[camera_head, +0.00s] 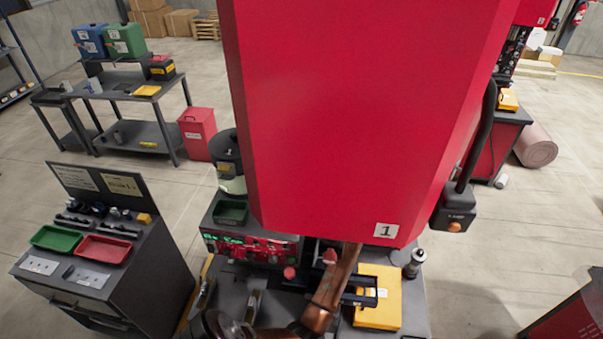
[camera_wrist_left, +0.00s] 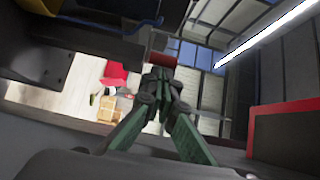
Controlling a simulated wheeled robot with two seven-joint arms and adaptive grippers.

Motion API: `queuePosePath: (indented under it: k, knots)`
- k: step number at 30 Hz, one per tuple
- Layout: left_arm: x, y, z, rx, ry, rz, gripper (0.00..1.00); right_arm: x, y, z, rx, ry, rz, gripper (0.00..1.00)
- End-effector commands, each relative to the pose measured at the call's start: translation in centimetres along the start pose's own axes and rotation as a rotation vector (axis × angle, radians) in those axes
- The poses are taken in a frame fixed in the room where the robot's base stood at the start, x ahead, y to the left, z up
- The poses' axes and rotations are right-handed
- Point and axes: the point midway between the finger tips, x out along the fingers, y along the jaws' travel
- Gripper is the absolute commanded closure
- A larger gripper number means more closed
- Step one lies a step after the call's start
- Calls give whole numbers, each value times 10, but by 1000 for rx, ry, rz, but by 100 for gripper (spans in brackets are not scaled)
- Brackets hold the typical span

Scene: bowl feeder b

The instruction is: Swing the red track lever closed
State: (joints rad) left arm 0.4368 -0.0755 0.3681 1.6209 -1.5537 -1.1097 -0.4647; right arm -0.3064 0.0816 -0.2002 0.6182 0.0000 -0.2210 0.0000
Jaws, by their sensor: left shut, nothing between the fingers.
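In the left wrist view a red cylindrical piece (camera_wrist_left: 163,60), which looks like the grip of the track lever, lies just beyond my fingertips. My left gripper (camera_wrist_left: 158,74) is shut and empty, its fingertips together close under the red piece. I cannot tell whether they touch it. In the head view a small red knob (camera_head: 330,257) shows beside my copper-coloured arm link, below the large red housing; I cannot tell if it is the same piece. The lever's pivot and track are hidden, and the left fingers are not clearly visible there. My right gripper is out of view.
The large red housing (camera_head: 360,110) marked 1 hangs over the machine and blocks much of the head view. A yellow box (camera_head: 378,300) sits right of my arm. A red button (camera_head: 289,272) and control panel (camera_head: 250,246) are to its left. A tool cart (camera_head: 150,280) stands left.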

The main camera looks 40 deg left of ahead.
Motion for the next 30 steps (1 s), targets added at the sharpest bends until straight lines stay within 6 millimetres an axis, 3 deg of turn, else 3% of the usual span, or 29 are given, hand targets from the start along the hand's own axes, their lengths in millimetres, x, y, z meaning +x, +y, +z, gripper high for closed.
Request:
queuePosePath:
  k: [8, 21, 30]
  knots:
    - [-9, 0, 0, 1, 1, -1, 100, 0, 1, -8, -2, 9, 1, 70]
    - [-70, 0, 0, -1, 1, 1, 100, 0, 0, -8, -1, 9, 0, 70]
    - [-81, 0, 0, 0, -1, 0, 100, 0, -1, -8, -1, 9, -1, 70]
